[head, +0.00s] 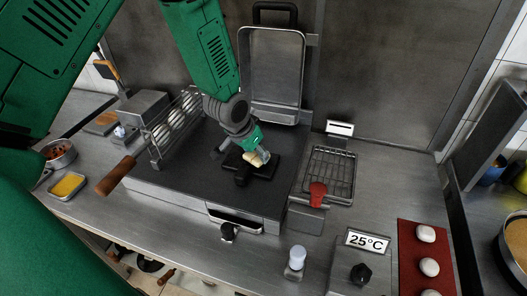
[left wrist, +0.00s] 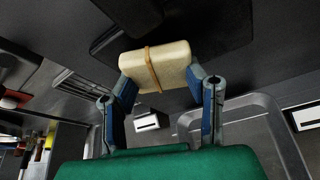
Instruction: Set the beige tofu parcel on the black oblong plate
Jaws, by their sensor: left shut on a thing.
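The beige tofu parcel (head: 257,159) has a tan band around it, seen in the left wrist view (left wrist: 155,66). My left gripper (head: 250,160) is shut on it, with one blue-sided finger at each end of the parcel in the left wrist view. The black oblong plate (head: 268,172) lies on the dark griddle, below and partly behind the gripper and parcel in the head view. The plate is behind the parcel in the left wrist view (left wrist: 225,32). I cannot tell whether the parcel touches it. My right gripper is not in view.
The griddle (head: 190,179) has free room left of the plate. An upright lid (head: 274,68) is behind. A wire rack (head: 331,170) and a red tray (head: 413,247) are at right.

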